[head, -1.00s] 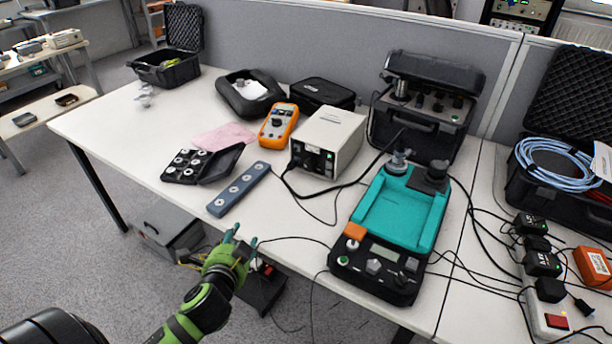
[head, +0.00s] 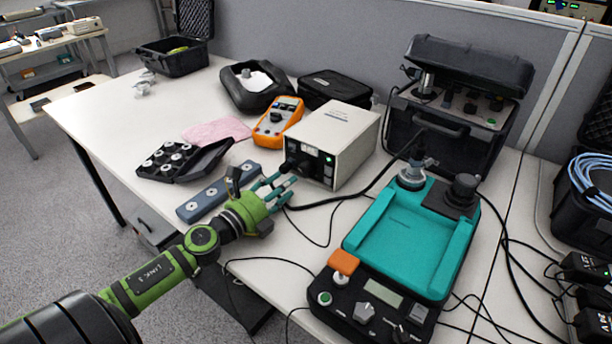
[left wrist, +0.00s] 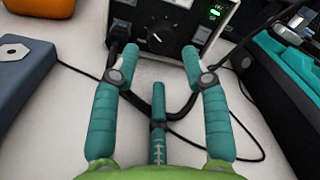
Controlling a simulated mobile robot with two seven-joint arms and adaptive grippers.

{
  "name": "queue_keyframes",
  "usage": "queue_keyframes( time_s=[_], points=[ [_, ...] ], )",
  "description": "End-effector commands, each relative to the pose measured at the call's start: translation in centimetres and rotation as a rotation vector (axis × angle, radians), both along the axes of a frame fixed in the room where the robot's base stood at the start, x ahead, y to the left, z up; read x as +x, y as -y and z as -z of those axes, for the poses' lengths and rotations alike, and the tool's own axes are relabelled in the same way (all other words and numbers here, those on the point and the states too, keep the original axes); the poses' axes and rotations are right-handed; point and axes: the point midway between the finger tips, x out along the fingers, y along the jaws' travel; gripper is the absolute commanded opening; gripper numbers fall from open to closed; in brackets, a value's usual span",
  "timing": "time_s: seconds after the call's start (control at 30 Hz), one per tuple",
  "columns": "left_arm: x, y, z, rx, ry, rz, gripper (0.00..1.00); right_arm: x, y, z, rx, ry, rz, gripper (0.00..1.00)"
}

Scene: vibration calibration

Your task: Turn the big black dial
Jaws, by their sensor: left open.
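A white bench box (head: 340,135) has a dark front panel with a lit green switch. In the left wrist view, a big black dial (left wrist: 159,38) with a white pointer line sits on that panel (left wrist: 176,12). In the head view the dial is small and partly hard to make out. My left gripper (head: 281,184) is open and empty, just in front of the panel. In the left wrist view, its teal fingers (left wrist: 157,62) point at the panel, with the dial between and beyond the fingertips. I see no contact with the dial. My right gripper is not in view.
A black plug and cable leave the panel left of the dial. A blue-grey bar (head: 212,196) lies left of my gripper, and an orange multimeter (head: 277,122) behind it. A teal-topped device (head: 400,245) stands at right. Loose cables cross the table.

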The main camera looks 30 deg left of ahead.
Motion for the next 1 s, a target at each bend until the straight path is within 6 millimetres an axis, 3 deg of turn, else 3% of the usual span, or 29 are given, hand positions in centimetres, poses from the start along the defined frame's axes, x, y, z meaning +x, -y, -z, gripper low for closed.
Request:
queue_keyframes(
  time_s=[0.5,0.93,0.97,1.0],
  points=[
    [5.9,0.7,-0.2,-0.002,0.002,-0.002,0.46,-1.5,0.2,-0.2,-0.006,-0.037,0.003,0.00],
    [6.7,0.9,-0.1,-0.002,0.000,-0.001,0.46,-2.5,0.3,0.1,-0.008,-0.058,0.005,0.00],
    [6.7,0.9,-0.1,-0.002,0.000,-0.001,0.42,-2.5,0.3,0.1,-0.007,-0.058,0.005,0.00],
    [6.7,0.9,-0.1,-0.003,0.000,-0.001,0.26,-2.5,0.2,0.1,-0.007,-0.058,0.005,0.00]
  ],
)
